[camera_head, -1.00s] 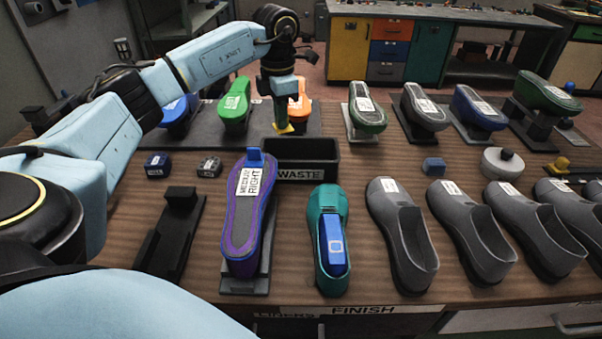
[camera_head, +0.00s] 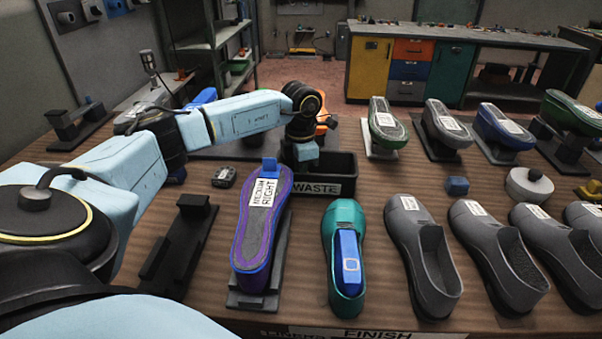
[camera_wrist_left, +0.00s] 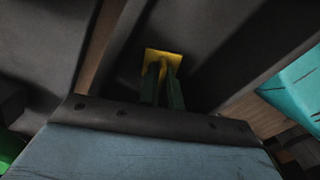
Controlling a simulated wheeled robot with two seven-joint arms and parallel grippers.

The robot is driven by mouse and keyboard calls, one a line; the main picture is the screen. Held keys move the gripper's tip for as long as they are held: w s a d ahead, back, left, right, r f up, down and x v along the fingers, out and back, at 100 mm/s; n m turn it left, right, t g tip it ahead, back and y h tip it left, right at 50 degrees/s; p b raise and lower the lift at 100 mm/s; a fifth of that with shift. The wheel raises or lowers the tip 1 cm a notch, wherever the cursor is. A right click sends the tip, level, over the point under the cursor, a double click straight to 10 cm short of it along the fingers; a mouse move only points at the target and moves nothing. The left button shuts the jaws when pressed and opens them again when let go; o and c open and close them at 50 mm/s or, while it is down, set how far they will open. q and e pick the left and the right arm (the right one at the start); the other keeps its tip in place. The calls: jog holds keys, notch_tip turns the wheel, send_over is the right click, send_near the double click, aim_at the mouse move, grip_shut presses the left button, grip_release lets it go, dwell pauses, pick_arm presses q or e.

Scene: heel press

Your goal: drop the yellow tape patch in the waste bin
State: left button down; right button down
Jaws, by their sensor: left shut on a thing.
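The black waste bin (camera_head: 342,187), labelled WASTE, stands on the bench behind the purple insole last. My left gripper (camera_wrist_left: 162,72) points down with its dark green fingers shut on the yellow tape patch (camera_wrist_left: 165,54). In the left wrist view the patch is spread flat at the fingertips, with dark bin walls around it. In the head view the wrist is over the left part of the bin, and the fingertips and patch are hidden. I cannot tell whether the patch touches the bin floor. My right gripper is not in view.
A purple insole on a last (camera_head: 262,225) stands just in front of the bin, and a teal shoe (camera_head: 345,262) is to its right. Grey shoes (camera_head: 422,245) line the right side. A small dark block (camera_head: 223,177) lies left of the bin. Lasts stand behind.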

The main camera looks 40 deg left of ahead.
pick_arm(q)
jog(key=shift+f, duration=0.15)
jog(key=c, duration=1.6)
grip_release()
notch_tip(320, 180, up, 12)
jog(key=shift+r+p, duration=0.25)
jog(key=shift+p, duration=0.3)
